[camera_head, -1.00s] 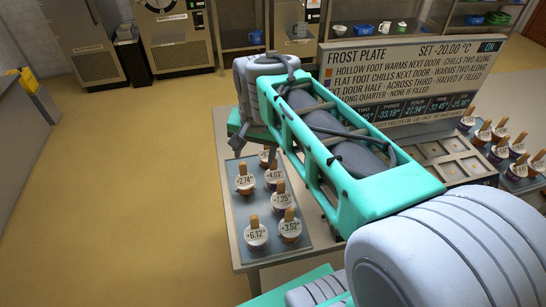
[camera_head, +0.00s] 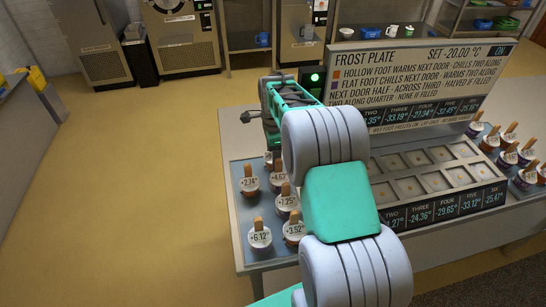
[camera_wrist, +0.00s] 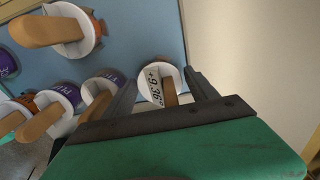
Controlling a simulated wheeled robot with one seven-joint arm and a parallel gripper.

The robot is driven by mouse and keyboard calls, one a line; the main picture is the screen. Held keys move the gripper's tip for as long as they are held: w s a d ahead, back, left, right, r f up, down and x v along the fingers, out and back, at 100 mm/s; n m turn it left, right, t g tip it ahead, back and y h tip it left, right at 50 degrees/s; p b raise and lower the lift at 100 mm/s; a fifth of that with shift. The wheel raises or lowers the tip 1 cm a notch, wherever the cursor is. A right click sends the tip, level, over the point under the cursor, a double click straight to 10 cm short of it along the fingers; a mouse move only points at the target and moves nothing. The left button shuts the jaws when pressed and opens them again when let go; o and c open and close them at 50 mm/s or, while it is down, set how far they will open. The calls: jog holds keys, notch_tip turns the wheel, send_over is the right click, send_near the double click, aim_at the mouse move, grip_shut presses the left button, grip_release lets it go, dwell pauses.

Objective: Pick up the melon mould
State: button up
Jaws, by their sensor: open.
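Several small moulds with wooden sticks and white temperature labels stand on a blue tray (camera_head: 238,212) left of my arm. A +6.12 mould (camera_head: 260,238) and a +2.74 mould (camera_head: 249,184) show clearly. I cannot read which one is melon. In the wrist view my gripper (camera_wrist: 163,86) is open, with its two dark fingers on either side of a mould labelled about +9.36 (camera_wrist: 156,78). Whether the fingers touch it I cannot tell. Orange and purple cups (camera_wrist: 60,94) stand to its left. My arm hides the gripper and part of the tray in the head view.
The frost plate (camera_head: 425,172) with several square wells lies right of the tray, below a sign board (camera_head: 420,70). More moulds (camera_head: 505,150) stand at the far right. A box with a green light (camera_head: 314,78) stands behind my arm. The floor at left is clear.

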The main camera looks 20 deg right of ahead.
jog(key=c, duration=1.3)
jog(key=shift+r, duration=0.1)
